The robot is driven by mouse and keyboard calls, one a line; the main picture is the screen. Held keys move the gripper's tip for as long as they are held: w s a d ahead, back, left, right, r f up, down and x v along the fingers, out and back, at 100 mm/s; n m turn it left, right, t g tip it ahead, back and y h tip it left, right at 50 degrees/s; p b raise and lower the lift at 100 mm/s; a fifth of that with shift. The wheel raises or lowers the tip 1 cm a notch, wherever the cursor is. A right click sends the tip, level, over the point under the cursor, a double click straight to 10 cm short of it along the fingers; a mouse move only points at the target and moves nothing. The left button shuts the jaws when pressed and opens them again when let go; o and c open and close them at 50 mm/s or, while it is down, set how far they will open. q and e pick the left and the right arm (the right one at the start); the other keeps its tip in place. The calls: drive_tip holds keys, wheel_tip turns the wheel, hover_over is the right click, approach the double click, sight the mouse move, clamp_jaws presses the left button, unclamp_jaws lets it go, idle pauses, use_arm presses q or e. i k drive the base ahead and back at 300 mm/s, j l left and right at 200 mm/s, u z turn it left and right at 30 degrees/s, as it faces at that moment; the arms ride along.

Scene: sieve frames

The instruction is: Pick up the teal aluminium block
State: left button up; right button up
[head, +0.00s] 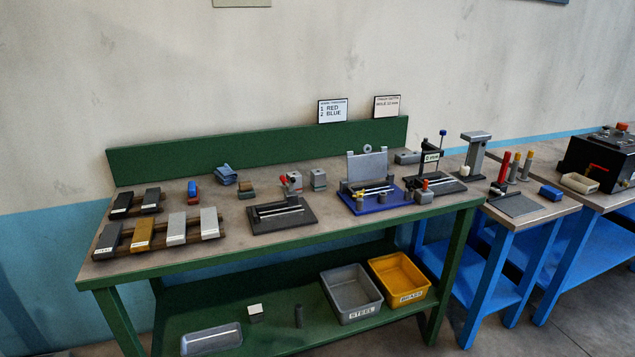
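No block in the head view is clearly teal. Two pale grey blocks, one at the left (177,228) and one at the right (209,223), lie side by side on dark rails at the left front of the green workbench (190,258). They look like bare light metal, and their labels are too small to read. A yellow-brown block (142,233) and a dark grey block (108,240) lie to their left on the same rails. Neither of my grippers is in view.
Two black blocks lie behind (121,205). Folded blue cloth (225,175) and a dark fixture (283,215) are nearby. A blue-based fixture (375,200) stands right. A grey STEEL bin (352,315) and yellow BRASS bin (408,296) sit on the lower shelf.

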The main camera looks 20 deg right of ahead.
sight(319, 176)
drive_tip(key=i+l+z, duration=0.1)
drive_tip(key=l, duration=0.35)
drive_tip(key=i+l, duration=0.25)
drive_tip(key=l, duration=0.15)
drive_tip(key=i+l+z, duration=0.15)
drive_tip(key=l, duration=0.25)
drive_tip(key=i+l, duration=0.2)
drive_tip(key=l, duration=0.2)
drive_tip(key=z, duration=0.05)
